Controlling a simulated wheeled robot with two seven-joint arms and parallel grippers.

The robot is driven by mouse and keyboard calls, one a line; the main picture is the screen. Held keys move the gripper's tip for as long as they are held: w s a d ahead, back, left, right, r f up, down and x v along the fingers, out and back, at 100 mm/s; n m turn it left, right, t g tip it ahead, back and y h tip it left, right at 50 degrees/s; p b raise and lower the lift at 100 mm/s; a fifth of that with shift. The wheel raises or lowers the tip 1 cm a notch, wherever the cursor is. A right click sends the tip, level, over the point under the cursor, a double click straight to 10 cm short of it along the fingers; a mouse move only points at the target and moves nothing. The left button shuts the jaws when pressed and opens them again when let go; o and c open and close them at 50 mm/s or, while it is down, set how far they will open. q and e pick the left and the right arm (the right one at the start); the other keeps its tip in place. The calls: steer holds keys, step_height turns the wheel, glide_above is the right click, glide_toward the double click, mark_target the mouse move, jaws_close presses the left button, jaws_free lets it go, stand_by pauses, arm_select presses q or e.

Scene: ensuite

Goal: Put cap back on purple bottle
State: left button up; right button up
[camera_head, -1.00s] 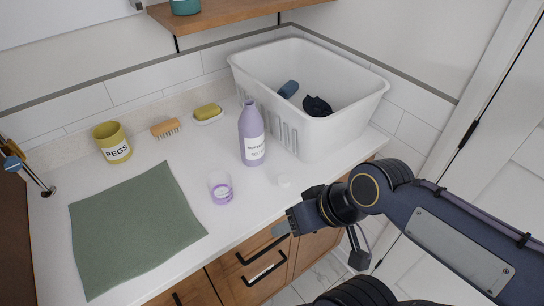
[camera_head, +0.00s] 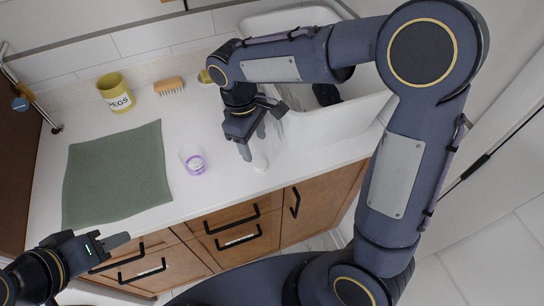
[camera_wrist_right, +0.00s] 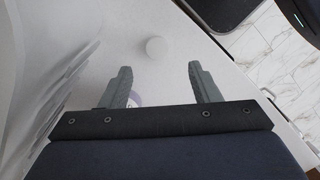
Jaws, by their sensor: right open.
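The small white round cap (camera_head: 260,162) lies on the white counter, near its front edge. It also shows in the right wrist view (camera_wrist_right: 155,47), just beyond the fingertips and roughly between their lines. My right gripper (camera_head: 253,143) is open and empty, pointing down above the counter beside the cap, not touching it as far as I can see.
A green cloth (camera_head: 118,172), yellow pegs pot (camera_head: 115,93) and brush (camera_head: 169,86) are farther left. A white basket (camera_head: 350,122) with dark items stands at the right, partly covered by my arm.

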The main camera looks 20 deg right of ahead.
mark_target(260, 163)
steer(key=shift+a, duration=0.15)
steer(key=shift+f, duration=0.15)
steer(key=shift+d+f, duration=0.2)
steer(key=shift+f, duration=1)
steer(key=shift+s, duration=0.1)
steer(key=shift+s+d+f+p, duration=0.1)
steer(key=shift+d+f+p, duration=0.1)
steer(key=shift+f, duration=0.65)
steer(key=shift+d+f+p, duration=0.1)
steer(key=shift+f+p, duration=0.05)
steer(key=shift+f, duration=0.75)
steer(key=shift+s+d+f+p, duration=0.1)
steer(key=shift+d+f+p, duration=0.1)
steer(key=shift+f, duration=0.65)
steer(key=shift+c, duration=0.3)
steer(key=c, duration=1)
